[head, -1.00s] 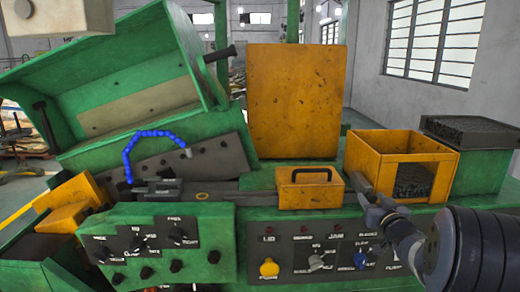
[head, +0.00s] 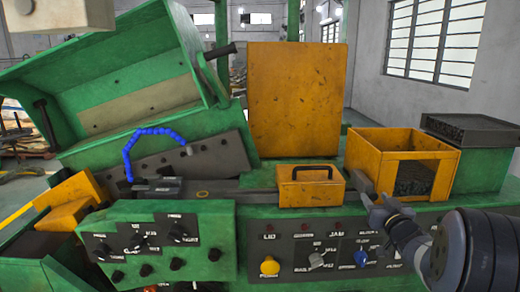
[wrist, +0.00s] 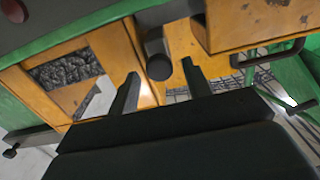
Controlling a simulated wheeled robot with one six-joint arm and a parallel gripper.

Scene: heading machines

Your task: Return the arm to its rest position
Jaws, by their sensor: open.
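My gripper (head: 374,203) is at the right of the machine front, above the control panel's right end. Its two dark fingers (wrist: 160,76) are apart in the wrist view, with nothing held. A dark cylindrical knob or lever end (wrist: 157,54) lies just beyond and between the fingertips. It also shows in the head view (head: 361,183), right beside the yellow handled box. I cannot tell whether the fingers touch it. My arm reaches in from the lower right.
A yellow box with a black handle (head: 311,186) sits left of my gripper. An open yellow bin (head: 403,143) stands behind it. The green control panel (head: 163,243) with knobs is at front left. A raised green hood (head: 110,85) is at upper left.

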